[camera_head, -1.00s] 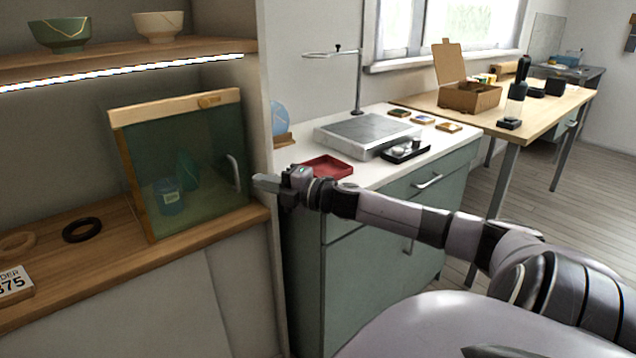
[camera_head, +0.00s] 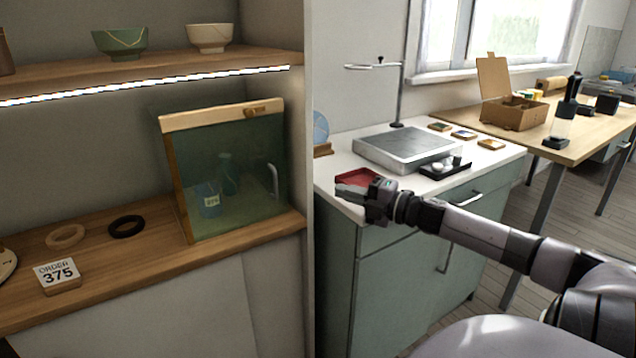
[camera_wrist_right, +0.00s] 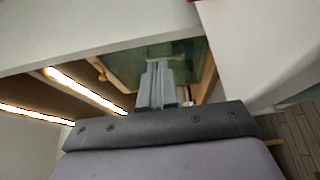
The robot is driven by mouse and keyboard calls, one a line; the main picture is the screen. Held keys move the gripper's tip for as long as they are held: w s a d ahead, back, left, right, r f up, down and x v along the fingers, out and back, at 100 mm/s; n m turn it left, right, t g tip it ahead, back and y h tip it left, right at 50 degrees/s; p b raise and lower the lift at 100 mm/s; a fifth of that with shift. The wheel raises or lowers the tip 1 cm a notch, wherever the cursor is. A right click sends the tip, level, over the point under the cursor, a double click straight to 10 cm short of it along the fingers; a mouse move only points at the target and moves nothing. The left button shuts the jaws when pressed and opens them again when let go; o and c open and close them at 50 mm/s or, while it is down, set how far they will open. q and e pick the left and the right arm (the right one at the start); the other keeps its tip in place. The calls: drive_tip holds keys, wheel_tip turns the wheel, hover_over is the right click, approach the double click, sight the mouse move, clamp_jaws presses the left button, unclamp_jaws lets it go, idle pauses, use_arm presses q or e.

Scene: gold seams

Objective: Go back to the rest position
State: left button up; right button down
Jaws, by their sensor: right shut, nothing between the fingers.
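My right gripper (camera_head: 352,191) is shut and empty. In the head view it hangs in front of the left end of the white counter, close to the red tray (camera_head: 358,177) and partly covering it. In the right wrist view its fingers (camera_wrist_right: 157,82) are together, with nothing between them. My right arm reaches in from the lower right. My left gripper is not in view.
A glass-fronted cabinet (camera_head: 236,170) with a handle stands shut on the wooden shelf (camera_head: 150,262), bottles inside. A white partition (camera_head: 311,120) separates it from the counter (camera_head: 330,170). A scale (camera_head: 407,150) and black tray (camera_head: 445,168) sit on the counter.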

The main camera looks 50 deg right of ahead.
drive_tip(key=s+a+f+m+g+h, duration=0.35)
drive_tip(key=a+f+m, duration=0.3)
drive_tip(key=f, duration=0.25)
drive_tip(key=s+a+f+m+g+h, duration=0.2)
drive_tip(key=s+a+f+m+h, duration=0.15)
drive_tip(key=a+f+m, duration=0.5)
drive_tip(key=s+a+f+m+g+y, duration=0.15)
drive_tip(key=s+a+g, duration=0.25)
drive_tip(key=s+a, duration=0.45)
drive_tip(key=s+a+f+m+g+y, duration=0.15)
drive_tip(key=s+a+g, duration=0.25)
drive_tip(key=s+a, duration=0.5)
drive_tip(key=w+a+f+t+y, duration=0.3)
drive_tip(key=w+f+t, duration=0.3)
wheel_tip(320, 180, up, 13)
drive_tip(key=d+p, duration=0.1)
drive_tip(key=p, duration=1.4)
drive_tip(key=shift+s+f+h, duration=0.2)
drive_tip(key=shift+s+h, duration=0.05)
drive_tip(key=shift+h, duration=0.15)
